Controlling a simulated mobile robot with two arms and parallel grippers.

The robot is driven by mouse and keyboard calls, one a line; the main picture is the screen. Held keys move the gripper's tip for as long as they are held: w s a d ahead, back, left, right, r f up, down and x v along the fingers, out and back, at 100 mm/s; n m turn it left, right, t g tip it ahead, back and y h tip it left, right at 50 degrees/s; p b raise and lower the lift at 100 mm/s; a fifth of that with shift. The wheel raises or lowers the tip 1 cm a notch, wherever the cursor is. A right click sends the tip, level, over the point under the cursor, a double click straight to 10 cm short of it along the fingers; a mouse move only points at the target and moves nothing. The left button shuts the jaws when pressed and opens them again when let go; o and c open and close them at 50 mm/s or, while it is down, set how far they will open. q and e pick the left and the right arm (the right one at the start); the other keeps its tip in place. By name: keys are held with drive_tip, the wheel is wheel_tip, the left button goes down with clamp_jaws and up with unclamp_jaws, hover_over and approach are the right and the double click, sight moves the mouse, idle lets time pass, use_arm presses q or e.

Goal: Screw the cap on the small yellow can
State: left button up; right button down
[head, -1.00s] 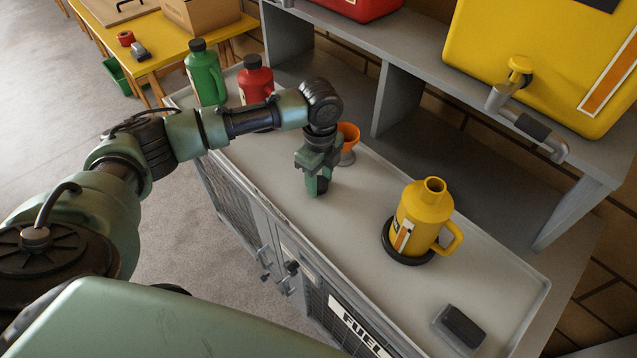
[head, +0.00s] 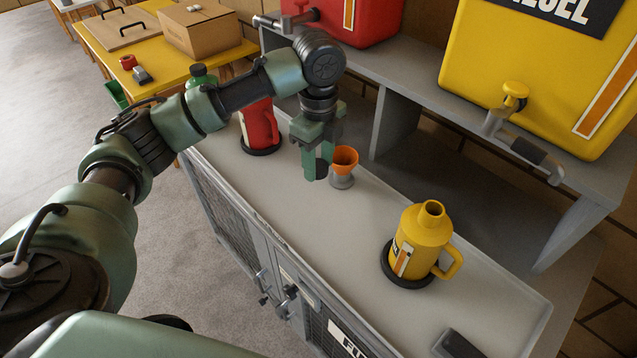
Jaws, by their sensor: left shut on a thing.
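The small yellow can (head: 414,247) stands upright on the grey counter, in a black ring (head: 405,281). Its neck (head: 432,210) is open and bare, and its handle points to the right. My left gripper (head: 317,171) points down above the counter, to the left of the yellow can and apart from it. It is shut on a small dark cap (head: 321,170), mostly hidden between the fingers. My right gripper is not in view.
An orange funnel (head: 345,157) in a grey holder stands close to the right of my left gripper. A red can (head: 260,128) and a green can (head: 201,76) are partly behind my arm. A dark block (head: 459,345) lies at the counter's near end. A large yellow diesel tank (head: 535,70) with a tap overhangs the back.

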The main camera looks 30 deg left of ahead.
sight(319, 166)
use_arm(q)
wheel_tip(319, 166, up, 6)
drive_tip(key=shift+r, duration=0.2)
idle(0.3)
